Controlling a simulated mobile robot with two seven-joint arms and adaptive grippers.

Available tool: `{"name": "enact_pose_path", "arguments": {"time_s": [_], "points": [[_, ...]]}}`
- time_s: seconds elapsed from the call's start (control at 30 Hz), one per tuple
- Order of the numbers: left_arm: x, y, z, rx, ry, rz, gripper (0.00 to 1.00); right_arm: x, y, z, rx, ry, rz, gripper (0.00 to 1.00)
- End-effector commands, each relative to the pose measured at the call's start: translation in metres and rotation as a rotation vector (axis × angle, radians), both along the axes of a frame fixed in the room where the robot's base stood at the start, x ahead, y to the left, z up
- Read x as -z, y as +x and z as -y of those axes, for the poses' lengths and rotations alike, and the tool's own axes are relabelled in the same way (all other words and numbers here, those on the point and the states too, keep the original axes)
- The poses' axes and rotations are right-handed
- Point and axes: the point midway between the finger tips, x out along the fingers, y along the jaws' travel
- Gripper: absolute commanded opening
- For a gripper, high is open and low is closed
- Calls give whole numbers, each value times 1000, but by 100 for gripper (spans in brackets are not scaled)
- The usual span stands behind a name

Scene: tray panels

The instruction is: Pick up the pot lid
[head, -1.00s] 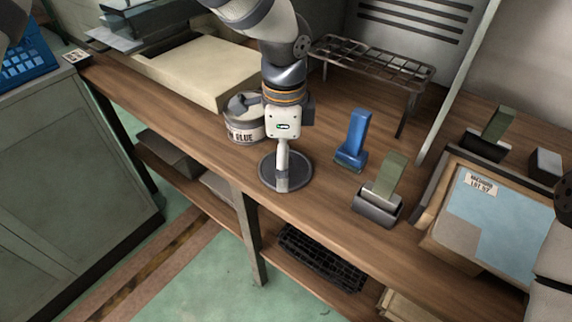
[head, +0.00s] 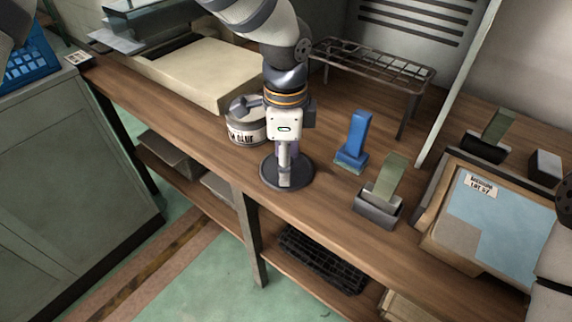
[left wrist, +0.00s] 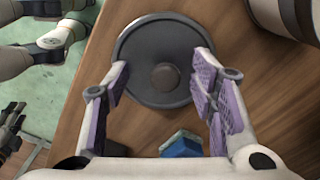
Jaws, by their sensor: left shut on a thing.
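The pot lid is a dark grey round disc (head: 300,180) lying on the wooden bench; it also shows in the left wrist view (left wrist: 140,50), with a round knob (left wrist: 165,76) at its centre. My left gripper (head: 287,172) points down over the lid, and its two purple-padded fingers (left wrist: 162,75) reach to either side of the knob in the left wrist view. It is shut on the lid, though the contact is hard to see. The lid looks flat on or very near the bench.
A glue can (head: 243,133) stands close behind the lid to the left. A wire rack (head: 375,65) is behind, and a shallow tray (head: 432,240) lies at the right.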

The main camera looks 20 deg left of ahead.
Motion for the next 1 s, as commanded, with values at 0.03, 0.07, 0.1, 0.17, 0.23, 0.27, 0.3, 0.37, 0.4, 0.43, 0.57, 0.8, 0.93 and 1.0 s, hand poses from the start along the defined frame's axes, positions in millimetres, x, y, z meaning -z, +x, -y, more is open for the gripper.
{"name": "enact_pose_path", "arguments": {"time_s": [0.03, 0.07, 0.1, 0.17, 0.23, 0.27, 0.3, 0.37, 0.4, 0.43, 0.57, 0.8, 0.93, 1.0], "points": [[7, -1, -1, 0, 2, -8, 37, 2, -2, 0, 0, 0, -6, 40], [6, -1, -1, 0, 2, -9, 37, 2, -2, 0, 0, 0, -6, 40], [5, -1, -1, 0, 2, -8, 37, 1, -1, 0, 0, 0, -5, 40], [0, -1, -1, 0, 2, -8, 32, 1, -1, 0, 0, 0, -3, 40], [-10, 0, -1, -1, 2, -6, 9, 0, 0, 0, 0, 0, 1, 40], [-17, 0, -1, -1, 1, -4, 0, -1, 1, 0, 0, 0, 4, 40], [-28, 0, -1, -1, -1, -2, 0, -3, 3, 0, 0, 0, 9, 40], [-45, -10, 5, 2, 3, 2, 0, -8, 8, 0, 0, 0, 29, 40], [-58, -19, 10, 3, 3, 7, 0, -12, 12, 0, 0, 0, 43, 40], [-69, -25, 14, 3, 1, 9, 0, -15, 15, 0, 0, 0, 54, 40], [-103, -57, 32, 3, 3, 12, 0, -26, 27, 0, 1, 0, 98, 40], [-123, -108, 61, 1, 2, 4, 0, -36, 38, 0, 1, 0, 141, 40], [-126, -118, 68, 3, 1, -5, 0, -34, 36, 0, 1, 0, 133, 40], [-127, -117, 69, 11, -2, -8, 0, -34, 36, 0, 1, 0, 131, 40]]}}
